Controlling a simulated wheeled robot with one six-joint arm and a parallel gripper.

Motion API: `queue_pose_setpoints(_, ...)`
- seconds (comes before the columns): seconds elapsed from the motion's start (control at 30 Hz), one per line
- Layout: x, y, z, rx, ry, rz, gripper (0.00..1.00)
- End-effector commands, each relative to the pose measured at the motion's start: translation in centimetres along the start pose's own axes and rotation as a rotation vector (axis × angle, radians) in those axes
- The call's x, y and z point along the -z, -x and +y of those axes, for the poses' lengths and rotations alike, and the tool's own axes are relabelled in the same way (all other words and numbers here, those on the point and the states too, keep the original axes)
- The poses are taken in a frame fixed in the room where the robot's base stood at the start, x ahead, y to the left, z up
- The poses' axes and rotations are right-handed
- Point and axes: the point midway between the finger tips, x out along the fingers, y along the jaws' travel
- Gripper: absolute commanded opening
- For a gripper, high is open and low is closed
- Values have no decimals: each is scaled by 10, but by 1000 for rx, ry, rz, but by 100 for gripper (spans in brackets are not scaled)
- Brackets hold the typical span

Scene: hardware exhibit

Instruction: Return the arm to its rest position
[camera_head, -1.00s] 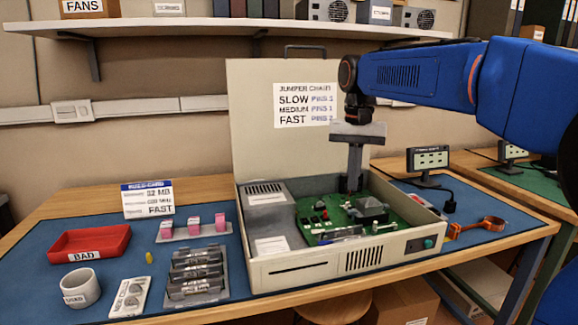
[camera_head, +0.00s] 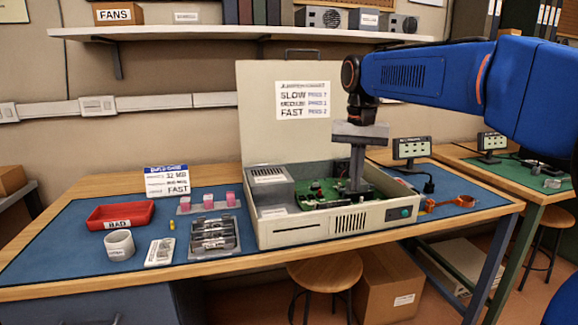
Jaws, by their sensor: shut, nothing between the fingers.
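My blue arm (camera_head: 430,82) reaches in from the right. My gripper (camera_head: 357,188) is shut and empty, pointing down over the open beige computer case (camera_head: 335,222). Its fingertips are low over the green circuit board (camera_head: 318,187) inside the case; whether they touch anything there I cannot tell. The case lid (camera_head: 265,130) stands upright behind, with a jumper chart on it.
On the blue mat lie a red BAD tray (camera_head: 120,215), a white cup (camera_head: 119,245), a rack of modules (camera_head: 213,236) and pink blocks (camera_head: 208,201). A shelf (camera_head: 230,35) runs above.

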Motion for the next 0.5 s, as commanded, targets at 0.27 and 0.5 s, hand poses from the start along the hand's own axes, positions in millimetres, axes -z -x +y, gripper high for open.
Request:
queue_pose_setpoints(0.27, -16, -5, 18, 11, 16, 23, 0)
queue_pose_setpoints(0.5, -39, -13, 42, 26, 39, 57, 0)
